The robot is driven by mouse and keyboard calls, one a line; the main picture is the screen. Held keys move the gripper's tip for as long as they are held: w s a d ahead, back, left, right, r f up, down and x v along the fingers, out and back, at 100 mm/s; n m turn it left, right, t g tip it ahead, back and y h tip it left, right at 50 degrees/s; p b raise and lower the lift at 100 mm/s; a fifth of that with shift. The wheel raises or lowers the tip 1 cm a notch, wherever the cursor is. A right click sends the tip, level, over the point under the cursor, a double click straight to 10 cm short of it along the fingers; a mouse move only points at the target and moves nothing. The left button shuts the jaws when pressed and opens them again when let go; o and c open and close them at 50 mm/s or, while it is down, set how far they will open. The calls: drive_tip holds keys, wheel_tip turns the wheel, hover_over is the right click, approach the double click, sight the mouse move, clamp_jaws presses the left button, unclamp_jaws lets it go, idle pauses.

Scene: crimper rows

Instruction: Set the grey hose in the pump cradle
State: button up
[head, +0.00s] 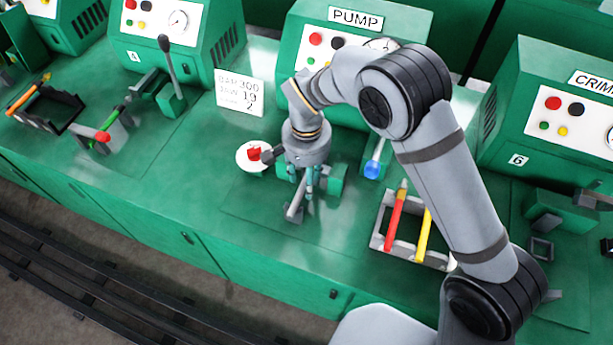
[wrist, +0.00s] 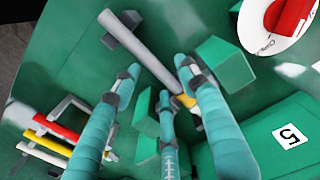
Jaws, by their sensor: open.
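The grey hose (wrist: 145,50) slants across the wrist view, with a yellow fitting at its lower end. In the head view the hose (head: 296,206) shows below my gripper (head: 302,186). The pump cradle has green blocks (wrist: 222,65) on either side of the hose's fitted end and a small dark support (wrist: 120,36) under its other end. The hose appears to lie along this cradle; full seating is hard to tell. My gripper (wrist: 158,75) is open, with its teal fingers spread around the hose. The head view partly hides the cradle (head: 330,182) behind my gripper.
A red knob on a white disc (head: 246,160) stands close left of my gripper. A blue-ended lever (head: 373,168) is to the right. A grey rack (head: 433,256) holds a red and a yellow hose. The pump machine (head: 305,45) stands behind. The bench front-left is clear.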

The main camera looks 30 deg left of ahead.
wheel_tip(320, 180, up, 12)
idle(0.6)
wheel_tip(320, 180, down, 10)
drive_tip(key=shift+f, duration=0.1)
idle(0.7)
drive_tip(key=shift+w, duration=0.1)
